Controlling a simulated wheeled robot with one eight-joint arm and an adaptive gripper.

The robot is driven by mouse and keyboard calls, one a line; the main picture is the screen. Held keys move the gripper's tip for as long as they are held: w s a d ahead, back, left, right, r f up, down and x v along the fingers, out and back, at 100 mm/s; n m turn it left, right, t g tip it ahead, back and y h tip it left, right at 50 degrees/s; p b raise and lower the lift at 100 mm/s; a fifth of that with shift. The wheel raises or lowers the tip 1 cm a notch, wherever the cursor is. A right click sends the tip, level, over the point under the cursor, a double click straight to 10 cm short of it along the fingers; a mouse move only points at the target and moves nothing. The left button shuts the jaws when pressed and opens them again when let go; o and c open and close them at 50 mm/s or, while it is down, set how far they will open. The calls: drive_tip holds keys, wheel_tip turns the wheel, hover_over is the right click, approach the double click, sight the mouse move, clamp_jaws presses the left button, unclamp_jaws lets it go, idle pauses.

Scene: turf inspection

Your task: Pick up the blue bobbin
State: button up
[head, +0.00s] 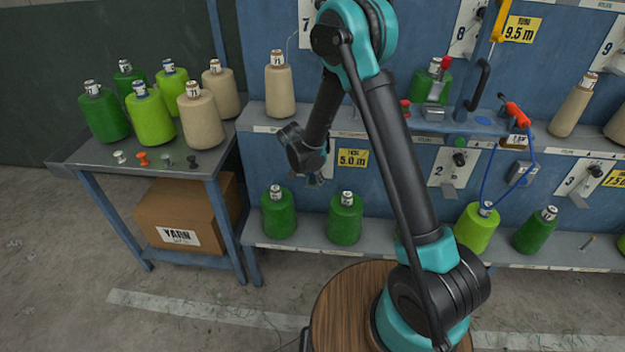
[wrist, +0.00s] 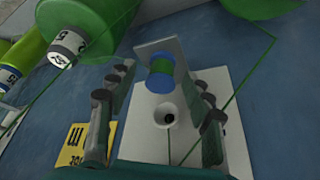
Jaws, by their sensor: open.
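The blue bobbin (wrist: 158,82) shows in the wrist view as a small spool with blue flanges and green thread wound between them. It sits against a grey bracket (wrist: 165,48) in front of a white plate on the blue wall. My gripper (wrist: 162,80) is open and empty, one finger to each side of the bobbin in the picture; I cannot tell whether the fingertips reach it. In the head view my gripper (head: 315,181) hangs in front of the wall panel, left of the yellow 5.0 m sign (head: 352,158). I cannot make out the blue bobbin there.
A white funnel-like guide (wrist: 168,115) is close to the bobbin, between the fingers. A green thread runs across the wrist view. Green cones (head: 345,218) stand on the lower shelf below my gripper. The left table (head: 75,155) holds yarn cones and several small spools.

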drive_tip(key=shift+c, duration=0.6)
drive_tip(key=c, duration=0.9)
drive_tip(key=shift+r, duration=0.1)
